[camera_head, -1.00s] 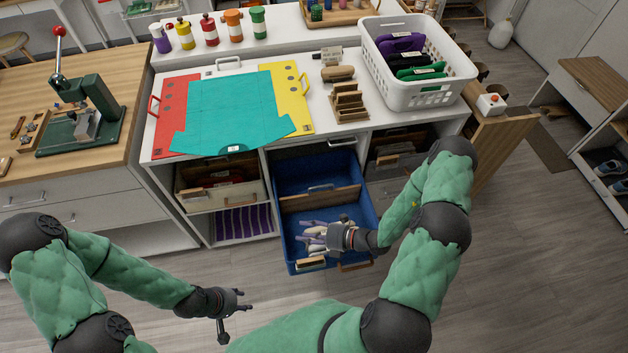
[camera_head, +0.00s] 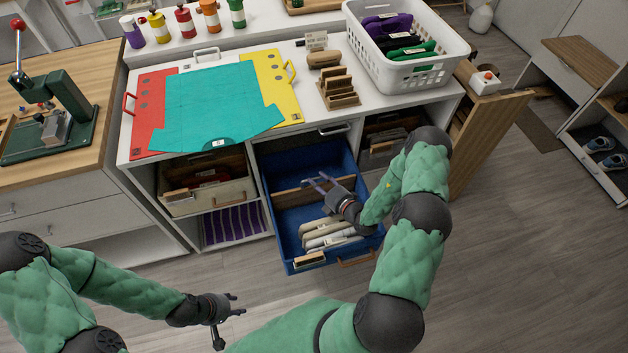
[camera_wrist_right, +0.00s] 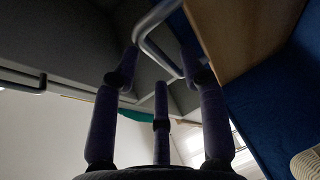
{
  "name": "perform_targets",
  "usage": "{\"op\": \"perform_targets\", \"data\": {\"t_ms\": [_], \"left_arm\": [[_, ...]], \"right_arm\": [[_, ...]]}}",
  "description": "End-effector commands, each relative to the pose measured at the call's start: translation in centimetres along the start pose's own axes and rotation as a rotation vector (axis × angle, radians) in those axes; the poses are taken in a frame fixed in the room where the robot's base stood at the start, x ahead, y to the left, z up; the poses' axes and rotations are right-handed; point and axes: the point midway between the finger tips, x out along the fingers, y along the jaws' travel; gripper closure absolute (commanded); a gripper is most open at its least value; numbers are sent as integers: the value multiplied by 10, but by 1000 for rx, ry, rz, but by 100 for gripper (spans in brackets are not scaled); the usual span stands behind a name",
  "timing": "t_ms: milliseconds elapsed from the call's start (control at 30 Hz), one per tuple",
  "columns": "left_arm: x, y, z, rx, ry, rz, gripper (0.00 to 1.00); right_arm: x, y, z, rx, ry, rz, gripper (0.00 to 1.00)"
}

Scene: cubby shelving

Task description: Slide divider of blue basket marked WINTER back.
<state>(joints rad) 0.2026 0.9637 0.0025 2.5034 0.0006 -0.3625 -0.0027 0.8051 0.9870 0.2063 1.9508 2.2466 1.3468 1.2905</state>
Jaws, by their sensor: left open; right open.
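The blue basket (camera_head: 289,240) is pulled out from under the counter; its marking is too small to read. A brown wooden divider (camera_head: 290,196) crosses it, with an emptier space behind and pale rolled items (camera_head: 328,232) in front. My right gripper (camera_head: 318,183) is open at the divider, fingers pointing back. In the right wrist view, a metal handle (camera_wrist_right: 150,40) lies at the fingertips, next to the brown divider (camera_wrist_right: 240,35); I cannot tell whether they touch. My left gripper (camera_head: 236,304) is open and empty, low in front of the shelving.
A cream bin (camera_head: 208,203) is left of the basket, and a grey bin (camera_head: 376,155) is right of it. The counter above carries a teal sheet (camera_head: 215,110) and a white crate (camera_head: 410,72). The floor in front is clear.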

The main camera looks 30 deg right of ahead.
Motion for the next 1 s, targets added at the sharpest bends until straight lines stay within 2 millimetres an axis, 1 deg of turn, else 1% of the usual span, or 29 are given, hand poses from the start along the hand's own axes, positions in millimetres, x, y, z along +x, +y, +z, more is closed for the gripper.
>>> {"op": "perform_targets", "data": {"t_ms": [33, 200, 333, 567, 600, 667, 700, 733, 767, 933, 1000], "left_arm": [[4, -2, 0, 0, 0, 0, 57], [8, -3, 0, 0, 0, 0, 57], [9, -3, 0, 0, 0, 0, 57], [9, -3, 0, 0, 0, 0, 57], [9, -3, 0, 0, 0, 0, 57], [9, -3, 0, 0, 0, 0, 57], [9, -3, 0, 0, 0, 0, 57], [9, -3, 0, 0, 0, 0, 57], [9, -3, 0, 0, 0, 0, 57], [9, -3, 0, 0, 0, 0, 57], [9, -3, 0, 0, 0, 0, 57]], "right_arm": [[8, -1, -1, -2, 3, 2, 56], [24, -1, -1, -1, 2, 0, 56], [29, 0, -1, 0, 2, 0, 56], [29, 0, -1, 0, 1, -1, 56], [29, 0, -1, 0, 1, -1, 59], [29, 0, -1, 0, 1, 0, 76], [29, 0, -1, 0, 1, 0, 88], [29, 0, -1, 0, 1, 0, 96], [29, 0, -1, 0, 1, 0, 100], [29, 0, 0, 0, 1, -1, 100], [33, 1, 1, -2, 1, 0, 100]]}}
